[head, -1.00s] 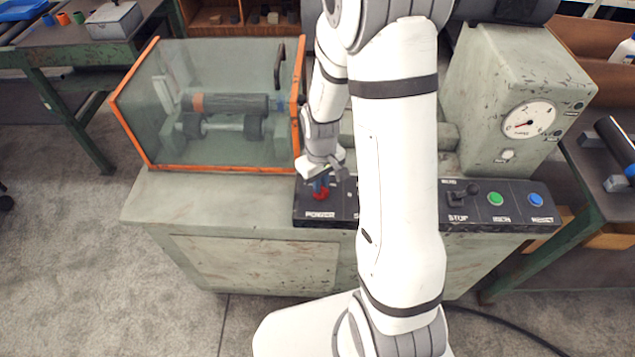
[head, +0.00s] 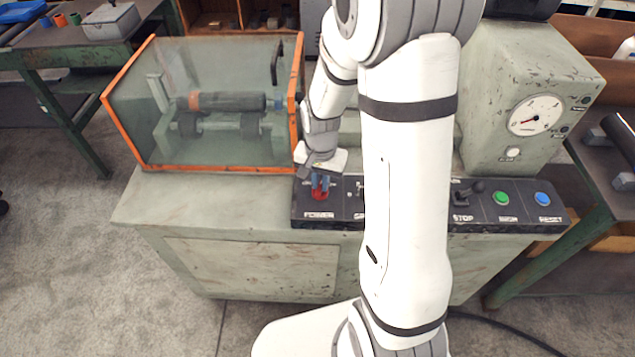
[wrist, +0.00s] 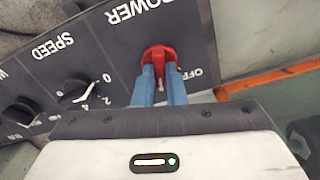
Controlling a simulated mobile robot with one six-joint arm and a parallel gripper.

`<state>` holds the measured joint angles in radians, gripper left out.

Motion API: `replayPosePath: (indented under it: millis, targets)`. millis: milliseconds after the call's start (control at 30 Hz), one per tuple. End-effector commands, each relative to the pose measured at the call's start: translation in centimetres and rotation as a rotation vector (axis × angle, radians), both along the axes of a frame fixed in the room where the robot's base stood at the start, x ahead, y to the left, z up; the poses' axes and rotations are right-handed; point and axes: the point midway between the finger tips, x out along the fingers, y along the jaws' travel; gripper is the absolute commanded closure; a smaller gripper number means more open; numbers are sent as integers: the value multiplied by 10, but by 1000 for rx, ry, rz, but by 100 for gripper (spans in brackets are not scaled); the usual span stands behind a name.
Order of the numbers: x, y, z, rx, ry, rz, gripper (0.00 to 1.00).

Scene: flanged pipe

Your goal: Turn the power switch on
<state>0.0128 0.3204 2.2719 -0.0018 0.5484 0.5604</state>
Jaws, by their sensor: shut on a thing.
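The red power switch (head: 320,193) sits at the left end of the dark control panel, above the label POWER. It also shows in the wrist view (wrist: 158,55), with the word OFF beside it. My gripper (wrist: 158,78) reaches down from above, and its two blue fingers are shut on the red knob, one on each side. In the head view my gripper (head: 320,181) is over the switch and covers its upper part. The wrist view shows a pale mark on the knob between the fingers.
A SPEED dial (wrist: 75,92) sits beside the switch on the panel (head: 400,222). A STOP lever (head: 466,194), a green button (head: 501,198) and a blue button (head: 543,199) are at the right. An orange-framed clear guard (head: 205,105) stands behind left; a gauge (head: 536,115) is at the right.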

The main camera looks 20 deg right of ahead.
Motion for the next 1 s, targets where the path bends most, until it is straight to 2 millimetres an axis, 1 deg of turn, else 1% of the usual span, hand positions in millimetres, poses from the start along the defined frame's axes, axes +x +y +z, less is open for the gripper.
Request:
replayPosePath:
  millis: [33, 300, 500, 700, 1000]
  targets:
    - [-2, 1, -3, 2, 5, -42, 100]
    - [-2, 2, -2, 2, 6, -279, 100]
    - [-2, 2, -2, 2, 5, -411, 100]
    - [-1, 2, -1, 3, 4, -496, 100]
    - [0, 2, -1, 3, 3, -543, 100]
